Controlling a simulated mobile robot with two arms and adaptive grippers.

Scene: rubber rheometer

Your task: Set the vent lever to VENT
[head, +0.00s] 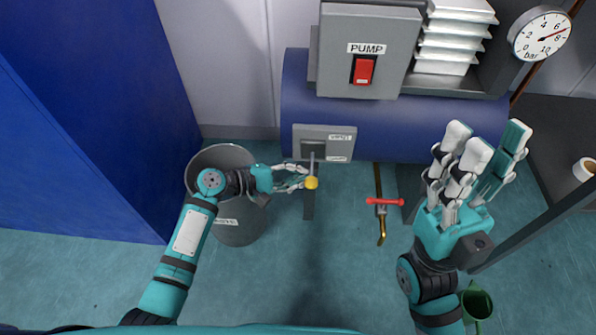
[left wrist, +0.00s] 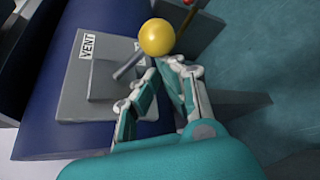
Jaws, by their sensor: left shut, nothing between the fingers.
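The vent lever is a grey rod with a yellow knob (head: 312,183), standing out from a grey plate (head: 305,142) on the blue tank. In the left wrist view the knob (left wrist: 157,37) is large, with the rod (left wrist: 130,66) running back to the plate (left wrist: 75,103). A VENT label (left wrist: 88,45) is on the plate's upper left edge there; the plate's labels are too small to read in the head view. My left gripper (head: 304,178) is shut and empty, its fingertips (left wrist: 156,68) right beside the knob; contact is unclear. My right gripper (head: 484,148) is open, raised at the right.
A grey bin (head: 240,228) stands under my left forearm. A red-handled valve (head: 385,202) on a brass pipe is right of the lever. Above are the PUMP box with a red switch (head: 363,70) and a pressure gauge (head: 541,35). A green can (head: 477,302) is at lower right.

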